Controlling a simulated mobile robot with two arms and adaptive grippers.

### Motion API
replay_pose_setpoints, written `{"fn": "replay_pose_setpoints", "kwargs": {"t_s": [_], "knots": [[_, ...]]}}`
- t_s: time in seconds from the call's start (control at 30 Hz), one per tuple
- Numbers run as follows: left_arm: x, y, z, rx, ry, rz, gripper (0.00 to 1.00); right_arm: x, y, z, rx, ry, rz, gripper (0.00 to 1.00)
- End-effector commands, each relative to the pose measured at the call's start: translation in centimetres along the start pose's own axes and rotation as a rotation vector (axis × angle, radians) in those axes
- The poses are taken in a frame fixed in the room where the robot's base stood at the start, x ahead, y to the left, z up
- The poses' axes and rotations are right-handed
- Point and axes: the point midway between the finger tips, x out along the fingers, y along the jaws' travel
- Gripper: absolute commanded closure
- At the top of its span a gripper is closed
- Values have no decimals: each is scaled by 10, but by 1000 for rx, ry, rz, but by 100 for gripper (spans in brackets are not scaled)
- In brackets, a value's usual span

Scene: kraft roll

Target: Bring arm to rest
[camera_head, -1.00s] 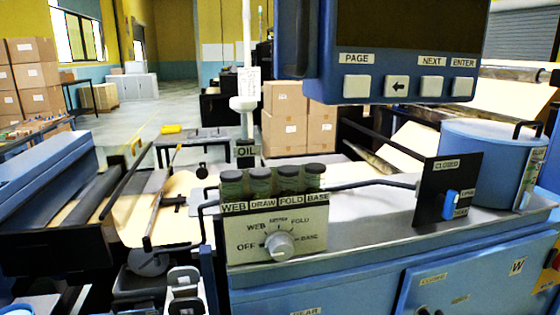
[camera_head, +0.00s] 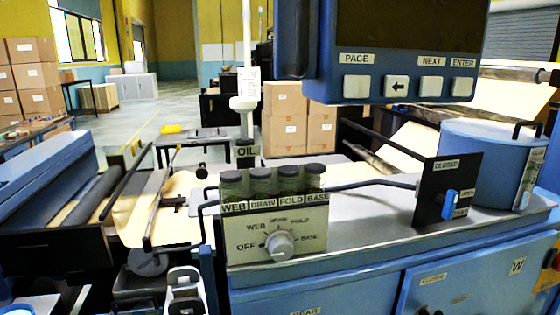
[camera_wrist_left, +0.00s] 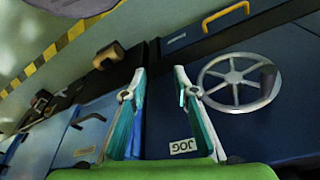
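My left gripper (camera_wrist_left: 160,72) shows in the left wrist view with its two fingers apart and nothing between them. It is in front of a dark blue machine panel (camera_wrist_left: 262,128), apart from the spoked handwheel (camera_wrist_left: 238,82) at its right. A JOG label (camera_wrist_left: 184,147) shows on the panel between and behind the fingers. In the head view a pale jointed part (camera_head: 185,287) stands at the bottom edge; I cannot tell whether it belongs to my arm. My right gripper is in neither view.
The blue machine carries a selector knob (camera_head: 279,245), several oil bottles (camera_head: 261,181), a blue lever (camera_head: 450,203) and a blue drum (camera_head: 490,165). A control panel (camera_head: 395,50) hangs above. Cardboard boxes (camera_head: 284,130) stand behind. Open floor (camera_head: 135,120) lies at the back left.

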Motion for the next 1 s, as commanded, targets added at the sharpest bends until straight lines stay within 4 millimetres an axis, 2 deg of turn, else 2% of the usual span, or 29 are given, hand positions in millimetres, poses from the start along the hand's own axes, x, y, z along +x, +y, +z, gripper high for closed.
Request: {"fn": "replay_pose_setpoints", "kwargs": {"t_s": [0.03, 0.2, 0.4, 0.5, 0.6, 0.73, 0.83, 1.0], "knots": [[22, 1, 13, 1, -18, 2, 73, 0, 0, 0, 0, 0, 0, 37], [84, 4, 56, 7, -49, 5, 73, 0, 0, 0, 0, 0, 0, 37], [140, 8, 122, 16, -86, 10, 73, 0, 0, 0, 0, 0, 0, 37], [160, 8, 157, 20, -105, 12, 73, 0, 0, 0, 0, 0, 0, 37], [173, 9, 191, 24, -120, 13, 73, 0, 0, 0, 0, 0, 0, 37], [182, 9, 226, 29, -135, 14, 73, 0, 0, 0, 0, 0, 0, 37], [185, 8, 242, 31, -141, 14, 73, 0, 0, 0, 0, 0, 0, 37], [185, 8, 249, 32, -143, 14, 73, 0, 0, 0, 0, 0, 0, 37]]}}
